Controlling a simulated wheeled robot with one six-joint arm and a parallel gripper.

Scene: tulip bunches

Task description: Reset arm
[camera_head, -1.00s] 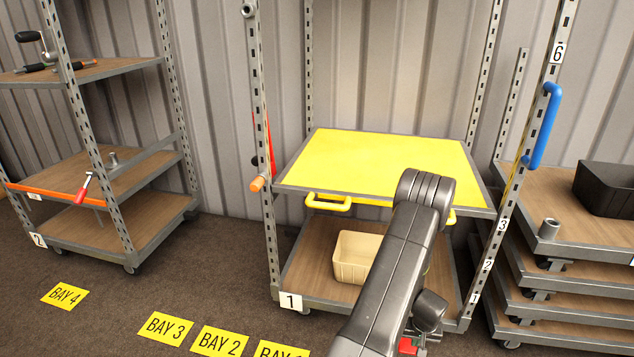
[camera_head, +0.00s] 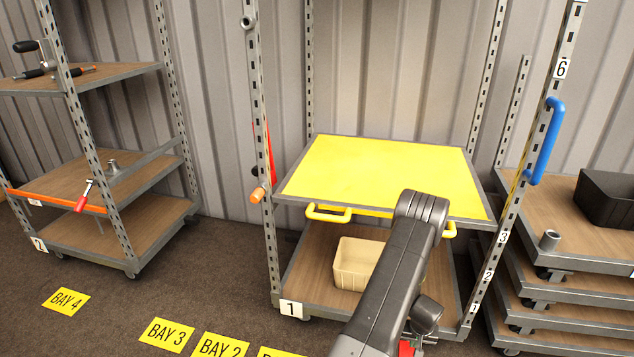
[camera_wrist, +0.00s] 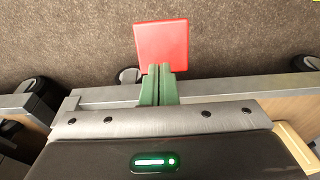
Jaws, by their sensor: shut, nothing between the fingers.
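My gripper (camera_wrist: 161,74) shows in the wrist view as two green fingers pressed together, empty. A flat red square (camera_wrist: 162,43) shows right at the fingertips; I cannot tell what it belongs to. In the head view my dark grey arm rises from the bottom in front of the trolley marked 1 (camera_head: 291,309). The arm's bend overlaps the front edge of the yellow shelf (camera_head: 380,170). The gripper itself is mostly hidden behind the arm there, with only a bit of red showing low down.
A cream bin (camera_head: 355,262) stands on the trolley's lower wooden deck. Stacked dollies with a black crate (camera_head: 606,195) stand at the right. Another shelf trolley (camera_head: 100,250) stands at the left. Open floor with yellow bay labels (camera_head: 66,301) lies at the front left.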

